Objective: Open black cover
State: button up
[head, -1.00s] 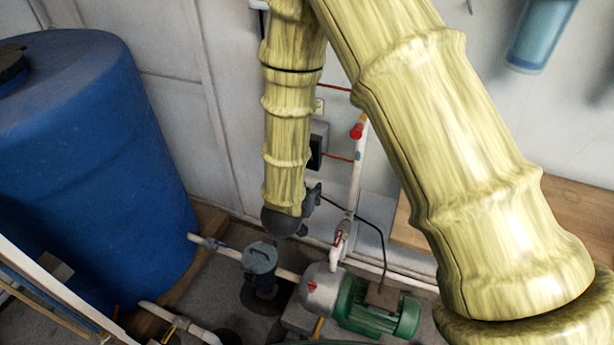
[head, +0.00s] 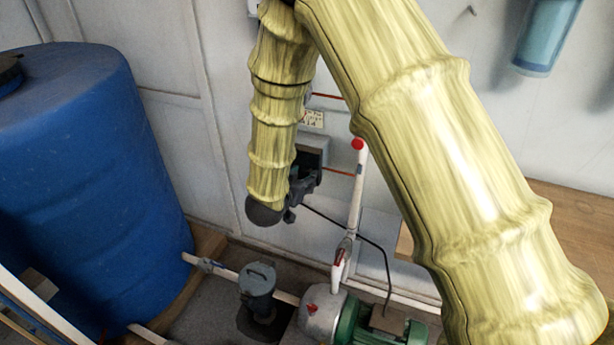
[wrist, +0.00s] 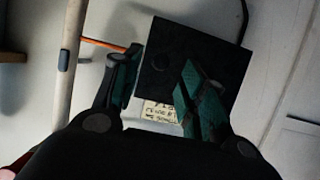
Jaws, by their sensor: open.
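The black cover (wrist: 212,50) is a dark, flat, square panel on the wall, tilted in the wrist view. In the head view it is the dark front of a small grey wall box (head: 313,144), partly hidden by my gripper (head: 302,186). In the wrist view my gripper (wrist: 160,68) is open, with nothing held between its fingers. The left finger shows beside the cover's left edge, and the right finger overlaps the cover's lower part. I cannot tell whether either finger touches it. The cover looks shut.
A label (head: 312,119) is on the wall near the box. A white pipe (head: 357,190) with a red top stands just right of it. A black cable (head: 372,243) runs down from the box area. A blue tank (head: 95,180) stands left.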

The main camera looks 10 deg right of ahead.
aim_at(307, 175)
jog(key=shift+x, duration=1.75)
grip_shut()
jog(key=shift+d, duration=0.1)
